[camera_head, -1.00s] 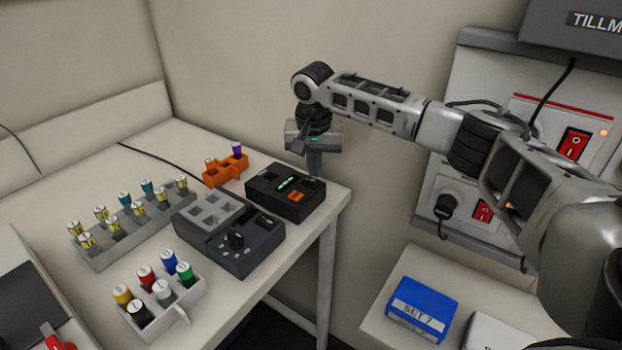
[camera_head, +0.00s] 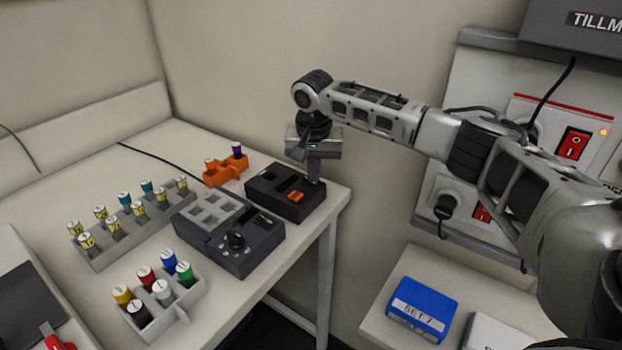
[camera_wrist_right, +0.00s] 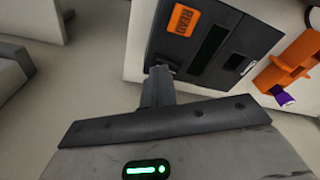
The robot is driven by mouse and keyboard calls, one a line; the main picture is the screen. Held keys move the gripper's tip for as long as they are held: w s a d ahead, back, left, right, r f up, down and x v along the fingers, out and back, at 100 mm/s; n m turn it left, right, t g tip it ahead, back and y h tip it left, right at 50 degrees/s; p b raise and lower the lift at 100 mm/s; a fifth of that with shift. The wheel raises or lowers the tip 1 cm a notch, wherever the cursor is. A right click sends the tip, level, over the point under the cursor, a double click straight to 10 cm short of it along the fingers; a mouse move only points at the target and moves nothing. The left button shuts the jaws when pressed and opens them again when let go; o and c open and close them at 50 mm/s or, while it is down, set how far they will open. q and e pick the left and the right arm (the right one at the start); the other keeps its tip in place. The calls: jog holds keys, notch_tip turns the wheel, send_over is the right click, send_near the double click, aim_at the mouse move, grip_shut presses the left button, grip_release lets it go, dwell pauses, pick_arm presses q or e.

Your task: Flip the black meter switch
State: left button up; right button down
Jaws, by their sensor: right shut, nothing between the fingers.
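The black meter (camera_head: 262,200) sits at the right corner of the table, with an orange button and a dark display. In the right wrist view the meter (camera_wrist_right: 228,23) shows the orange READ button (camera_wrist_right: 183,19), the dark display window and a small switch (camera_wrist_right: 168,66) at its edge. My right gripper (camera_head: 314,180) is shut and empty, fingers pointing down at the meter's far right corner. In the wrist view its fingertips (camera_wrist_right: 159,72) are at the switch and partly cover it; I cannot tell whether they touch. My left gripper is not in view.
A dark grey device with a knob (camera_head: 240,262) stands next to the meter. An orange rack (camera_head: 226,172) with vials is behind it. Grey vial racks (camera_head: 100,262) stand to the left. A wall panel with red switches (camera_head: 572,144) is at the right.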

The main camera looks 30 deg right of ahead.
jog(key=shift+r, duration=1.1)
notch_tip(320, 180, up, 5)
jog(key=shift+f, duration=0.1)
